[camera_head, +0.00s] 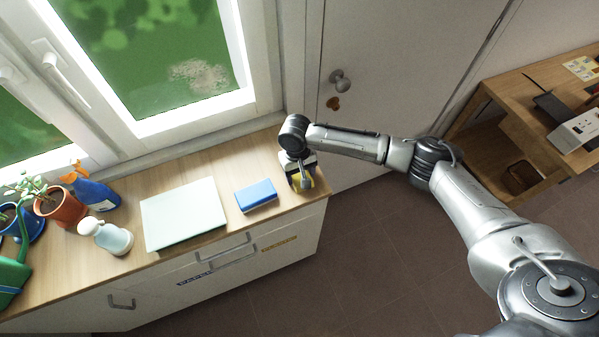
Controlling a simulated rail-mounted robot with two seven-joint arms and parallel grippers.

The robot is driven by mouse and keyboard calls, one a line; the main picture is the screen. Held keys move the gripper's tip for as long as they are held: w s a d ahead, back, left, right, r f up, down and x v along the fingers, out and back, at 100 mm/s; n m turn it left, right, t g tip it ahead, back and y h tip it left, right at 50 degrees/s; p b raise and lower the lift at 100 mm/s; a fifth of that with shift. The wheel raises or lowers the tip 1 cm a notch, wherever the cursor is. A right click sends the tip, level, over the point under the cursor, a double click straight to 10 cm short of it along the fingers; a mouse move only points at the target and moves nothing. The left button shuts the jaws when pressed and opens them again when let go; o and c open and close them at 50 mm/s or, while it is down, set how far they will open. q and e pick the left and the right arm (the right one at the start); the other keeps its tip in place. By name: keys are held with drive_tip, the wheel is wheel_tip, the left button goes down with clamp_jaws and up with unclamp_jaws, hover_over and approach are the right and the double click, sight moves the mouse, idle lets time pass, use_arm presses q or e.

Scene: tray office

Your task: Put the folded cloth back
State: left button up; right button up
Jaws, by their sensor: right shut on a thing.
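My right gripper (301,181) is at the right end of the wooden counter, pointing down. It is shut on a yellow thing (293,184) that is mostly hidden behind the fingers; I cannot tell whether this is the folded cloth or whether it touches the counter. A blue block-like thing (256,194) with a pale lower edge lies just left of the gripper, apart from it. A flat pale green-white rectangle (184,213) lies further left on the counter. My left gripper is not in view.
The counter (226,184) stands under a window. A door with a knob (341,80) is behind my arm. A wooden desk (535,95) stands at right.

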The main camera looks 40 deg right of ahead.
drive_tip(key=shift+f, duration=0.1)
drive_tip(key=o, duration=0.9)
drive_tip(key=shift+c, duration=0.2)
drive_tip(key=r, duration=0.3)
drive_tip(key=w+r, duration=0.1)
drive_tip(key=r, duration=0.3)
drive_tip(key=r+p, duration=0.1)
drive_tip(key=r, duration=0.2)
drive_tip(key=shift+w+d+r, duration=0.15)
drive_tip(key=shift+w+r, duration=0.1)
drive_tip(key=shift+w, duration=0.05)
drive_tip(key=shift+w+r, duration=0.1)
drive_tip(key=shift+r, duration=0.7)
